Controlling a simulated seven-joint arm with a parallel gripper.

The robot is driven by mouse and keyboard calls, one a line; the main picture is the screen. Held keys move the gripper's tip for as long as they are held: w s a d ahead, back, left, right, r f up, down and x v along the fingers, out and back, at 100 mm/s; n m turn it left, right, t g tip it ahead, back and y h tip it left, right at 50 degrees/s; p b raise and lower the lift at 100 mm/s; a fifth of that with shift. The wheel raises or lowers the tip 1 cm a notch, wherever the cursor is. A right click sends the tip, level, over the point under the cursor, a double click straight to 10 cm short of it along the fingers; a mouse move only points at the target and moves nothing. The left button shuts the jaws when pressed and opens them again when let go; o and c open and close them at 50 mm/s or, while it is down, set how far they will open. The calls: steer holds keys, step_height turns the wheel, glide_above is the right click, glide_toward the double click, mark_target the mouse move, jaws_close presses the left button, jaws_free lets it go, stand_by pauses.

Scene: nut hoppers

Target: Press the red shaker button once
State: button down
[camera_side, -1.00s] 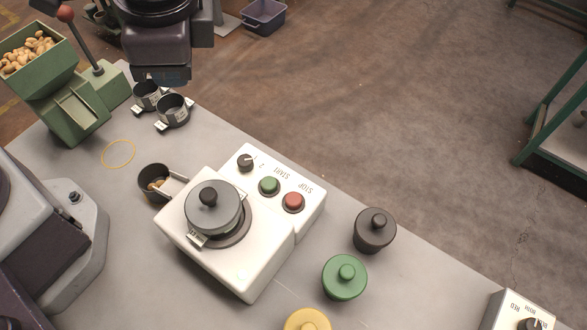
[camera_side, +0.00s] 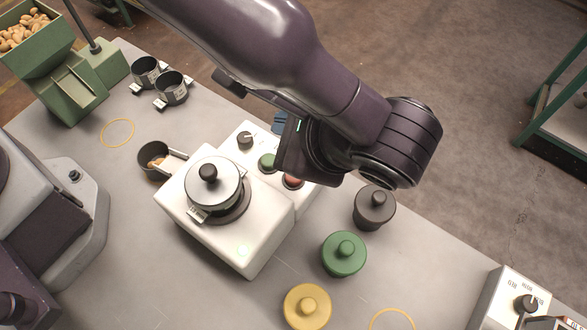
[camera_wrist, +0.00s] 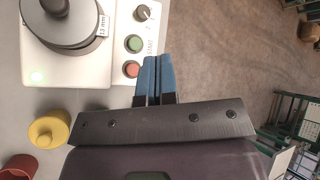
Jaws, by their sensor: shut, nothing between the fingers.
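The red button (camera_side: 293,182) sits on the white shaker's (camera_side: 225,240) control panel, partly covered by my arm in the side view. In the wrist view the red button (camera_wrist: 132,69) shows clear, just left of my fingers, below the green button (camera_wrist: 134,44). My gripper (camera_wrist: 157,58) is shut and empty, its two blue fingers side by side. In the side view only a bit of blue finger (camera_side: 280,122) shows behind my wrist, near the panel's far edge. Whether the fingers touch anything is hidden there; in the wrist view they appear apart from the red button.
A lidded pot (camera_side: 213,185) stands on the shaker, with a small green light (camera_wrist: 37,77) lit on its body. Two cups (camera_side: 171,88) stand at the far left. A knob (camera_side: 245,139) is on the panel.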

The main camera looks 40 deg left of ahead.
steer(key=shift+f, duration=4.45)
steer(key=shift+f, duration=0.1)
steer(key=shift+f, duration=0.3)
steer(key=shift+f, duration=0.55)
steer(key=shift+r, duration=1)
steer(key=shift+r, duration=2.5)
